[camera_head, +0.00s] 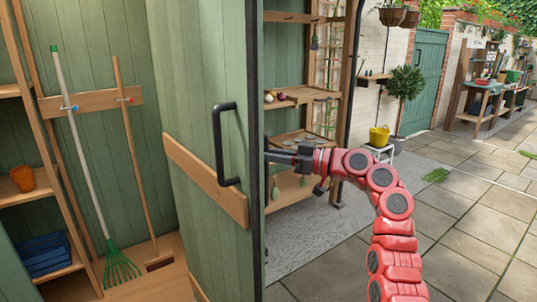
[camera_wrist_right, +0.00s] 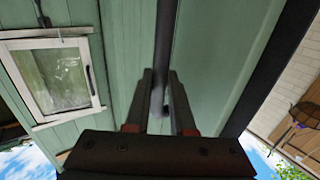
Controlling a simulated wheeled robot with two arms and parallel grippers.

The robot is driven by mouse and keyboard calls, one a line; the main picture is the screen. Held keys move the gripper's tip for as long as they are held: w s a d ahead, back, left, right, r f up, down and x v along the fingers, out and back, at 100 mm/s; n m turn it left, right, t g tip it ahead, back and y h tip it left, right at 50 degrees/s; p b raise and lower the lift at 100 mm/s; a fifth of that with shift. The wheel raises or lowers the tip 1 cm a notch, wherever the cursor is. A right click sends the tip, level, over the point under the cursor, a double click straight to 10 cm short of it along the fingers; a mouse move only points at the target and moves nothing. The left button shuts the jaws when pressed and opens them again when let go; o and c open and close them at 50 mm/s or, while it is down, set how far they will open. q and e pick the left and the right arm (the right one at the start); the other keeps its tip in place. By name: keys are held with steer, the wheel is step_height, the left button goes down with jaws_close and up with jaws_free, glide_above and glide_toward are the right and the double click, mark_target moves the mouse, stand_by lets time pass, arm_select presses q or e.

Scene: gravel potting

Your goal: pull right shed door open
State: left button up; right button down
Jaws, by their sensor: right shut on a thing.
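The green shed door (camera_head: 205,240) stands swung open, its face with a wooden brace and a black handle (camera_head: 228,145) turned to me. My right gripper (camera_head: 278,156) reaches in from the right to the door's dark edge, on the side away from that handle. Its fingertips are hidden behind the edge in the head view. In the right wrist view my right gripper (camera_wrist_right: 160,78) is shut on a dark upright bar (camera_wrist_right: 165,45), which looks like a handle on the door's other face (camera_wrist_right: 215,45). My left gripper is not in view.
Inside the shed, a green rake (camera_head: 85,160) and a wooden-handled tool (camera_head: 135,150) lean on the wall. An orange pot (camera_head: 22,179) and a blue crate (camera_head: 45,255) sit on shelves. A yellow bucket (camera_head: 379,136) stands on a stool. Paving at right (camera_head: 480,235) is clear.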

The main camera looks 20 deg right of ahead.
steer(key=shift+a, duration=0.1)
steer(key=c, duration=1.2)
jaws_free()
steer(key=o, duration=0.4)
steer(key=shift+w+a+f, duration=0.1)
steer(key=shift+w+a, duration=0.1)
steer(key=shift+w, duration=0.05)
steer(key=shift+o, duration=0.2)
steer(key=shift+s, duration=0.1)
steer(key=shift+d, duration=0.15)
steer(key=v, duration=1.7)
steer(key=shift+d, duration=0.2)
steer(key=shift+s, duration=0.1)
